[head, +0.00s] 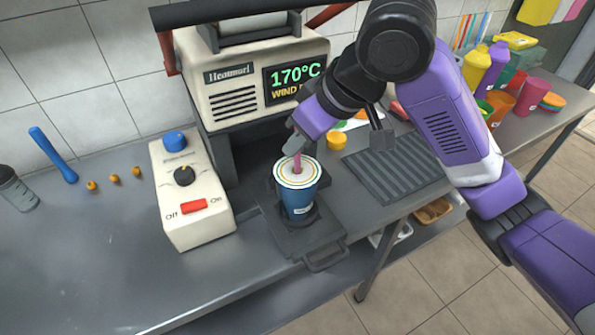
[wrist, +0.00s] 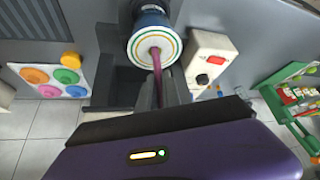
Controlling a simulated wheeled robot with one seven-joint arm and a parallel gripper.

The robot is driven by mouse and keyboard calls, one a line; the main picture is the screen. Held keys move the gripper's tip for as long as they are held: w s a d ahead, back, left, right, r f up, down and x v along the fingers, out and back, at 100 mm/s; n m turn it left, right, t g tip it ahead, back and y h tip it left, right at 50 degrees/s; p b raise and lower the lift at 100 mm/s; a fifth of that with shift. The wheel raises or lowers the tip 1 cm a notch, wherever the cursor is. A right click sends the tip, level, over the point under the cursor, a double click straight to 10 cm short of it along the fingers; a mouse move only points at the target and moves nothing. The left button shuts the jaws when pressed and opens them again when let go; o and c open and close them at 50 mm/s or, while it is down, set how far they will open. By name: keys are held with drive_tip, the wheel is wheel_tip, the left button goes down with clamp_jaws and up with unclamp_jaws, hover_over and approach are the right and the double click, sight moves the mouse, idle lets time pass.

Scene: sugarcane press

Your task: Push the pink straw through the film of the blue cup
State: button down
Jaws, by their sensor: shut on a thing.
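The blue cup (head: 299,203) stands upright on the sealing machine's sliding tray, and a white film (head: 284,178) with coloured rings covers its top. My gripper (head: 296,150) is just above the cup, its fingers shut on the pink straw (head: 297,162). The straw points down, and its lower end meets the film near the middle. In the wrist view, the straw (wrist: 156,60) runs from between my fingers (wrist: 162,90) to the film (wrist: 152,38). I cannot tell whether its tip is through the film.
The sealing machine (head: 222,80) stands behind the cup. A control box (head: 190,215) with a red switch is to the left. A ridged black mat (head: 395,168) lies to the right, with bottles and cups (head: 500,80) beyond. The counter's left front is clear.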

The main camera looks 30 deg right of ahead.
drive_tip(key=c, duration=1.5)
unclamp_jaws()
drive_tip(key=shift+o, duration=0.2)
wheel_tip(320, 180, up, 7)
drive_tip(key=p, duration=0.7)
drive_tip(key=shift+r, duration=0.1)
